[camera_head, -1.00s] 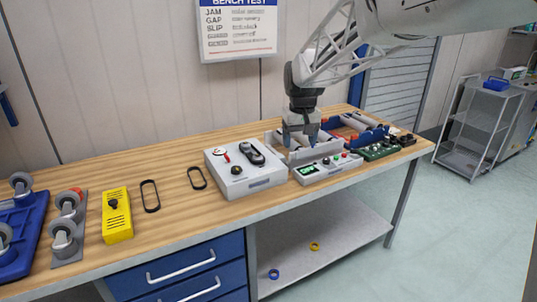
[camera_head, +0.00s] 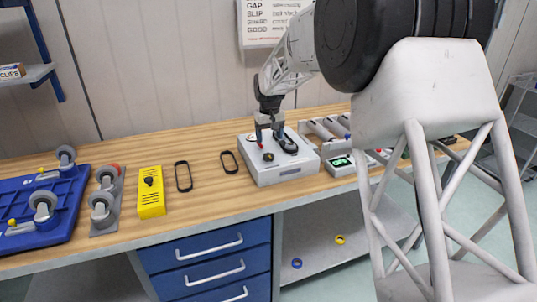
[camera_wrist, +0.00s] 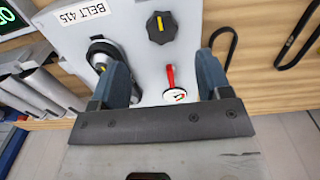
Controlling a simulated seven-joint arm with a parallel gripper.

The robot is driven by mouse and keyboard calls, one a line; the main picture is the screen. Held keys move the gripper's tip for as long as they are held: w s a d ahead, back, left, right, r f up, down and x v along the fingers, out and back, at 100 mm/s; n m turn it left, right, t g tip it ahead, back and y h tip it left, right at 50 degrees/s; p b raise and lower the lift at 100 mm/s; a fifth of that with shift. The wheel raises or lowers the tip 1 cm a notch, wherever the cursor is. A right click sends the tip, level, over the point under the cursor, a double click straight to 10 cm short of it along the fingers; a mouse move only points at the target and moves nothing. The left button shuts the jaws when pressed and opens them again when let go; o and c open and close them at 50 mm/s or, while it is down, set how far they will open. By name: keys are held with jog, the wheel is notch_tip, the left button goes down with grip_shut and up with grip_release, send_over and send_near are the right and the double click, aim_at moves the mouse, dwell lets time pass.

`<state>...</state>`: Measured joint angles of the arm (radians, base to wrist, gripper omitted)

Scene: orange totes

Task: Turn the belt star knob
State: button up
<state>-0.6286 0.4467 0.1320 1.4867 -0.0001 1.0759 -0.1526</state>
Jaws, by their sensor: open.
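The belt unit is a light grey box (camera_head: 284,172) on the bench; its label reads "BELT 415" in the wrist view. A black knob with a yellow mark (camera_wrist: 161,28) is on its top face, and it also shows in the head view (camera_head: 268,157). A black belt loop on pulleys (camera_wrist: 104,50) is beside it, partly hidden by one finger. A red pointer on a white dial (camera_wrist: 173,85) shows between the fingers. My gripper (camera_wrist: 162,60) is open and empty above the box; the knob lies beyond its fingertips. It also shows in the head view (camera_head: 268,137).
Two loose black belts (camera_head: 183,176) and a yellow box (camera_head: 151,192) lie left of the unit. Grey rollers (camera_head: 328,130) and a device with a green display (camera_head: 342,163) are to the right. Caster wheels and a blue tray (camera_head: 40,215) are at far left.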

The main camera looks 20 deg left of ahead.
aim_at(268, 155)
jog(key=shift+a, duration=0.25)
jog(key=shift+f, duration=0.15)
jog(key=shift+f, duration=3.85)
jog(key=c, duration=0.9)
